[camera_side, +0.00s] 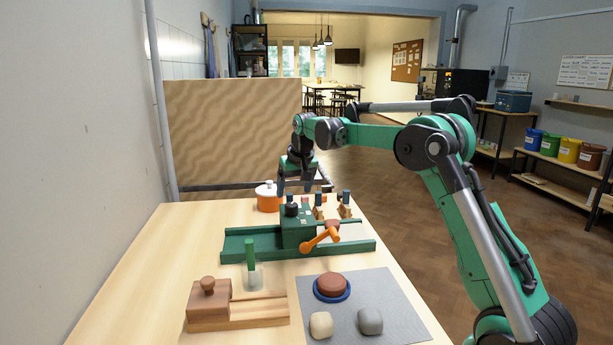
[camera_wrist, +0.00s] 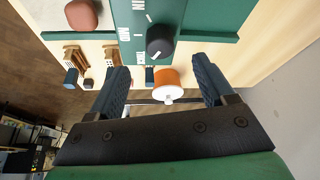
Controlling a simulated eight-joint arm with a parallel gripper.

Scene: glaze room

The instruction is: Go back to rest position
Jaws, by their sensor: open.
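My gripper (camera_side: 297,188) is open and empty, held above the far part of the wooden table (camera_side: 140,270). In the wrist view its two dark blue fingers (camera_wrist: 162,88) stand wide apart. A green machine (camera_side: 298,231) with a black knob (camera_side: 291,209) and an orange crank handle (camera_side: 320,239) is below and nearer the side camera. An orange pot (camera_side: 267,197) with a white lid sits behind it at left; it also shows between the fingers in the wrist view (camera_wrist: 168,84), beyond them.
A wooden block with a knob (camera_side: 208,298) and a green-handled tool (camera_side: 251,262) stand at the front left. Small wooden stands (camera_side: 345,210) are at the back. A wall borders the left.

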